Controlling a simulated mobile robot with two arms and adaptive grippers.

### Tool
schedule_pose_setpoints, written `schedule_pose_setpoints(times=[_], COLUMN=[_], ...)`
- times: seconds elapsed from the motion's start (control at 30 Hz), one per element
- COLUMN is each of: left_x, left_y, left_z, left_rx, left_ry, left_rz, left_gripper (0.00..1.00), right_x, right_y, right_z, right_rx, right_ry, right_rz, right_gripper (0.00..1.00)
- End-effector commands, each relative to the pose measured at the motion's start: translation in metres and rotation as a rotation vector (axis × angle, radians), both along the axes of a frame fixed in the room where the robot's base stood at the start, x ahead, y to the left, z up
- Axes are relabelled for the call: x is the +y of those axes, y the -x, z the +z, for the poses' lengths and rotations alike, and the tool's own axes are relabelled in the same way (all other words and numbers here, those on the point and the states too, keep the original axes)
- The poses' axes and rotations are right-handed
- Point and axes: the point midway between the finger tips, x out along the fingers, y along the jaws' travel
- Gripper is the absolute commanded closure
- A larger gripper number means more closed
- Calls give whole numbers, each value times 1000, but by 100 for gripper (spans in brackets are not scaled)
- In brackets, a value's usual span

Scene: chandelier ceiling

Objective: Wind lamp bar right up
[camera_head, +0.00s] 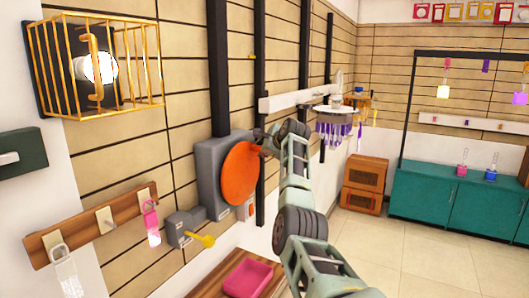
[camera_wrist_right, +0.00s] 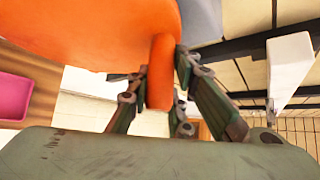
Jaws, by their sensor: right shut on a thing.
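An orange crank wheel (camera_head: 240,172) sits on a grey winch box (camera_head: 210,170) on the slatted wall. My right gripper (camera_head: 270,143) is at the wheel's upper right edge. In the right wrist view the orange wheel (camera_wrist_right: 85,32) fills the upper left, and its orange peg handle (camera_wrist_right: 160,75) stands between the fingers of my right gripper (camera_wrist_right: 160,92), which is shut on it. A white bar (camera_head: 290,99) runs across black vertical rails above and beyond the winch. It also shows in the right wrist view (camera_wrist_right: 288,68). My left gripper is out of view.
A yellow wire cage (camera_head: 145,70) around a lamp is on the wall at the upper left. A yellow key (camera_head: 200,239) sticks out of a grey box below the winch. A pink tray (camera_head: 248,279) lies below. Teal cabinets (camera_head: 425,205) stand at the right; the tiled floor before them is clear.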

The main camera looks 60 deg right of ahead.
Motion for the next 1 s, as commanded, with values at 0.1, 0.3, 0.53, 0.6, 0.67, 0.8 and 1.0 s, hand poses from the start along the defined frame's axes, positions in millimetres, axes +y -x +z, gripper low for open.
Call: schedule_pose_setpoints(times=[0.1, 0.3, 0.53, 0.6, 0.67, 0.8, 1.0], left_x=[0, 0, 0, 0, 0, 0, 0], left_y=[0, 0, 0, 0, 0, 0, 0], left_z=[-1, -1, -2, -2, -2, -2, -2], left_rx=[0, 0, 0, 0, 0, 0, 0], left_ry=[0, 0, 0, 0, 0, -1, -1], left_rz=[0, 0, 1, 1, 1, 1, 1], left_gripper=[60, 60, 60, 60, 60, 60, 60], right_x=[1, 2, 3, 3, 3, 3, 3], right_y=[0, 0, 1, 1, 1, 1, 1], right_z=[-3, -4, -4, -4, -4, -4, -5], right_rx=[10, 11, 12, 12, 12, 13, 12], right_ry=[-3, -6, -10, -10, -10, -10, -10], right_rz=[3, 3, 2, 2, 2, 3, 2], right_gripper=[100, 100, 100, 100, 100, 100, 72])
